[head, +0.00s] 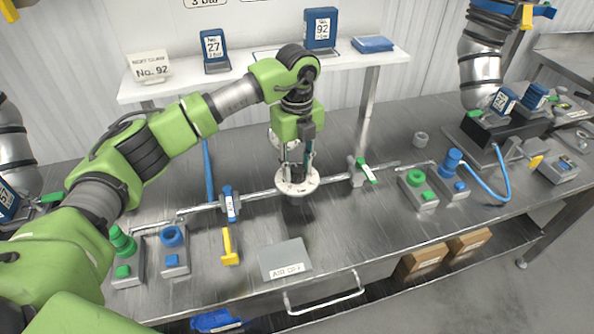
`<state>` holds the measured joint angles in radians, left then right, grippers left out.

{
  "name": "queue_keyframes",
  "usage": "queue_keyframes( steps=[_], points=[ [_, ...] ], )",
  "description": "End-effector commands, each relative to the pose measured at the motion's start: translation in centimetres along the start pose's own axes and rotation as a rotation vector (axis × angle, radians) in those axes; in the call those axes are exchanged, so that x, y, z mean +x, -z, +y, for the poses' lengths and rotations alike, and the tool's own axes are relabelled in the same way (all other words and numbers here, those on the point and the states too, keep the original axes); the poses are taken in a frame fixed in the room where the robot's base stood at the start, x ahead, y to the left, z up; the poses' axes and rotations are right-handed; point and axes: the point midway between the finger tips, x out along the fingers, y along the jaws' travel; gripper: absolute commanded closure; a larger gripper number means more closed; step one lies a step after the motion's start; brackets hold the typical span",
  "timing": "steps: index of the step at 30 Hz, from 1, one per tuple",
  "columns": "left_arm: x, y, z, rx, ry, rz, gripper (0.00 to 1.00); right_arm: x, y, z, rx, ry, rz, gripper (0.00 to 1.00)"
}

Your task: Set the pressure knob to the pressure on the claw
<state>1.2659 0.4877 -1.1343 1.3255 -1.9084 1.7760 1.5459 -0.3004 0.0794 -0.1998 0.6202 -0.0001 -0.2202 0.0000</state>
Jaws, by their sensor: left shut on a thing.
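My left gripper (294,168) points down at the middle of the bench and is shut on the dark pressure knob, which sits at the centre of a round white dial (283,188). The fingers partly hide the knob and the dial marks, so I cannot read its setting. On the shelf stand a blue claw block (214,62) with a label reading No. 27 and a bar value, and a taller blue block (320,42) labelled No. 92. A card (149,67) on the shelf also reads No. 92. My right gripper is not in view.
A metal pipe along the bench carries a blue-handled valve (230,204) and a green-handled one (367,172). Green and blue connectors stand at both sides. Grey robot arms flank the bench.

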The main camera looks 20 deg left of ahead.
Motion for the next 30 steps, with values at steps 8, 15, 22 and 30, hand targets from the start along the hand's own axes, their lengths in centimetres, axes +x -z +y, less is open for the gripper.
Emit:
queue_keyframes(
  steps=[8,15,22,30],
  points=[
    [0.2,-0.1,-0.1,0.261,0.003,-0.002,0.92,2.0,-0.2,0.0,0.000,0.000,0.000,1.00],
    [0.1,-0.1,-0.1,0.477,0.003,-0.002,0.92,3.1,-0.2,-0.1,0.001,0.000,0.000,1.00],
    [0.0,-0.1,0.0,0.644,0.003,-0.002,0.92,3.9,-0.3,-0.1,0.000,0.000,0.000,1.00],
    [-0.1,-0.1,-0.1,0.759,0.003,-0.002,0.92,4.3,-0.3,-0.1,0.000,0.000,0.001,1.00]
  ],
)
